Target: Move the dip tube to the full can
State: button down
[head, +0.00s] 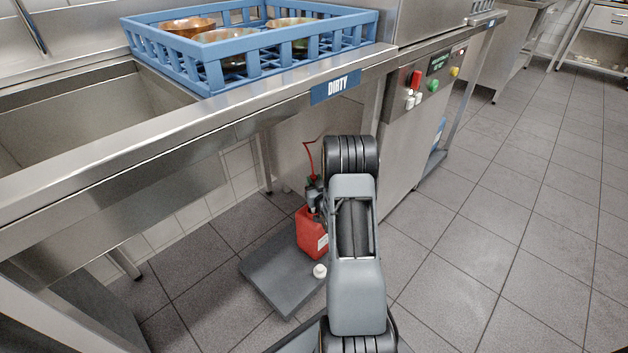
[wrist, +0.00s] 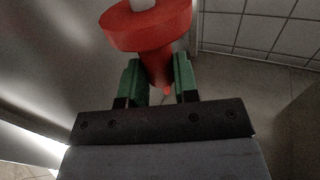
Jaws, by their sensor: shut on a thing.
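My gripper (head: 314,184) is low under the counter, mostly behind my arm in the head view. In the wrist view its green fingers (wrist: 157,78) are shut on the red stem of the dip tube (wrist: 148,28), below its wide red collar. A thin red hose (head: 309,156) curves up from the gripper in the head view. A red can (head: 311,236) with a pale label stands just below the gripper on a dark grey slab (head: 268,270). Whether it is the full can, and whether the tube's lower end is inside it, I cannot tell. No second can is visible.
A small white cap (head: 319,271) is on the slab in front of the can. The steel counter (head: 200,125), with a blue rack (head: 215,80) of bowls, overhangs this spot. A machine with buttons (head: 425,100) stands to the right. The tiled floor at right is clear.

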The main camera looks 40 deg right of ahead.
notch_tip(320, 180, down, 9)
jog(key=b, duration=0.3)
jog(key=shift+b, duration=0.4)
jog(key=shift+f, duration=0.1)
dwell(1.1)
jog(key=c, duration=0.8)
grip_release()
jog(key=p+v, duration=0.4)
jog(key=v, duration=1)
jog(key=shift+w, duration=0.1)
